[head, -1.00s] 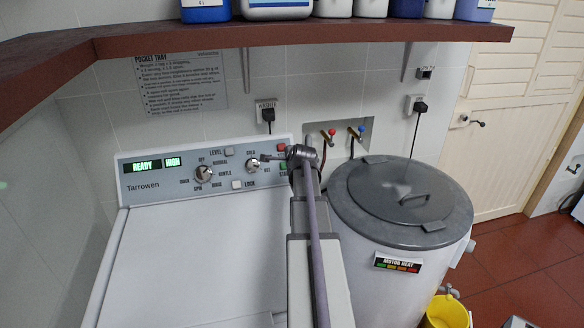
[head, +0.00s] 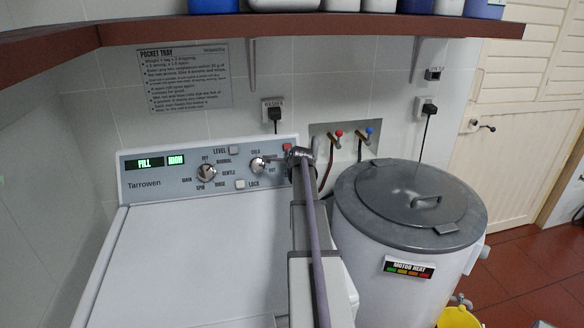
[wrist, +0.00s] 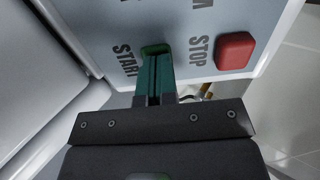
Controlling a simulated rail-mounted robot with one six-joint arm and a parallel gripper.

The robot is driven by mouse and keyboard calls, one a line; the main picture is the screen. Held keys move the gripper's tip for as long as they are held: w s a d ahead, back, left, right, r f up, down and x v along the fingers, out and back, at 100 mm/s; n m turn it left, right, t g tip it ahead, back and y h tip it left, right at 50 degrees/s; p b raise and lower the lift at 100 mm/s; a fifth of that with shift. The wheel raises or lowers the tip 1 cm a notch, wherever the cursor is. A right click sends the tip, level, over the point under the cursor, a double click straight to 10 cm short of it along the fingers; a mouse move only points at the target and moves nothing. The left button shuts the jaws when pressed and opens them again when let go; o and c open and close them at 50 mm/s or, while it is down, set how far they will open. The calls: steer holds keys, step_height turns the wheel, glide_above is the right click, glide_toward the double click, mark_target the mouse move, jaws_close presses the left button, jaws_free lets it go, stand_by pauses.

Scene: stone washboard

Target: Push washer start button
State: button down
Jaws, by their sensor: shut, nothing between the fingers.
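The washer (head: 185,260) has a grey control panel with a lit display (head: 155,162) that reads FILL and HIGH. In the wrist view the green start button (wrist: 156,48) is beside the START label, partly covered by my fingertips. My gripper (wrist: 154,62) is shut and empty, with its tips at the button. I cannot tell whether they press it or just meet it. In the head view my arm hides the start button. The red stop button (wrist: 234,51) is to the right of my fingers, next to the STOP label.
Two dials (head: 206,173) (head: 258,164) are on the panel left of my arm. A grey-lidded drum (head: 375,200) stands close to the right. Taps (head: 338,133) are on the wall behind. A brown shelf (head: 300,27) with containers spans above.

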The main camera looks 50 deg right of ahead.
steer(key=shift+w, duration=0.1)
stand_by(0.3)
steer(key=shift+s+a+r+p, duration=0.1)
steer(key=shift+s+r+p, duration=0.1)
steer(key=shift+p, duration=0.25)
steer(key=p+v, duration=0.7)
steer(key=v, duration=0.6)
steer(key=shift+p, duration=0.4)
steer(key=shift+s, duration=0.1)
